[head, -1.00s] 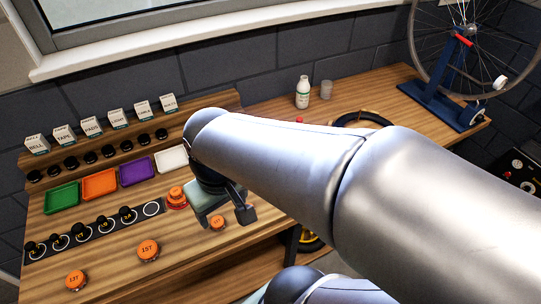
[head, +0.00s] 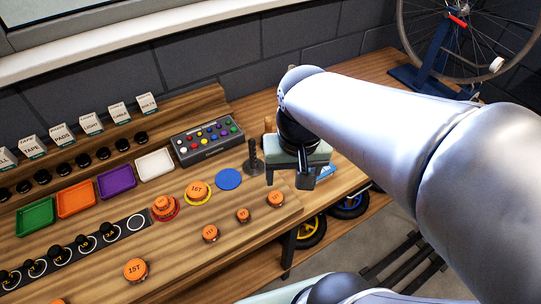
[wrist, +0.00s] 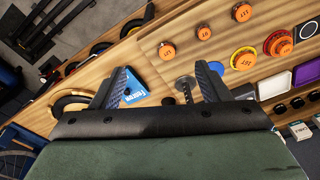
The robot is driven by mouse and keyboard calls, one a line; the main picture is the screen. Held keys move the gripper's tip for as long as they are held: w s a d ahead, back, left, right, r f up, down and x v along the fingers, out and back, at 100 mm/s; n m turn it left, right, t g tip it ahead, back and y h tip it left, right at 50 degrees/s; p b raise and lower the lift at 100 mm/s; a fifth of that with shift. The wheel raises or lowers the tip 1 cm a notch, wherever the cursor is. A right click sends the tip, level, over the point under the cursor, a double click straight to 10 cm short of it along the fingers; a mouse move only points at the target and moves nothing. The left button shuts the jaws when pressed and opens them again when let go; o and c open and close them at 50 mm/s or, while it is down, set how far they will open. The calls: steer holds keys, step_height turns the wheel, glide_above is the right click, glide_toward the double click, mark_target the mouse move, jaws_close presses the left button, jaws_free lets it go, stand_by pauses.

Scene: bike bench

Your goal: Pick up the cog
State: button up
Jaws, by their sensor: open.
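Several orange cogs with tooth-count labels, such as "15T", lie on the wooden bench. In the head view, one cog (head: 276,199) is nearest my gripper, with others (head: 243,215) (head: 210,233) (head: 135,269) to the left. Two more sit on a yellow disc (head: 211,200) and a red disc (head: 176,216). My gripper (head: 289,178) points down above the bench, open and empty, just behind the nearest cog. In the wrist view, that cog (wrist: 167,50) is ahead of the open fingers (wrist: 161,76), not between them. Which cog is meant cannot be told.
A dark upright peg (head: 253,160) stands left of my gripper, by a bare blue disc (head: 229,179) and a button box (head: 208,140). A blue card (wrist: 135,88) lies below the left finger. Coloured trays (head: 117,181) are farther left.

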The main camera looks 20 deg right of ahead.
steer(key=w+f+m+g+b, duration=0.1)
steer(key=w+f+m+b, duration=0.5)
steer(key=w+b, duration=0.35)
glide_above(276, 197)
steer(key=shift+m, duration=0.4)
steer(key=f, duration=1.1)
steer(key=shift+w+a+f, duration=0.3)
steer(key=shift+f, duration=0.05)
steer(key=shift+s+d+f+p, duration=0.15)
steer(key=shift+f+p, duration=0.15)
steer(key=shift+f, duration=1.05)
steer(key=shift+s+d+f+p, duration=0.15)
steer(key=shift+f+p, duration=0.15)
steer(key=shift+f, duration=1.05)
steer(key=shift+c, duration=0.2)
steer(key=c, duration=1)
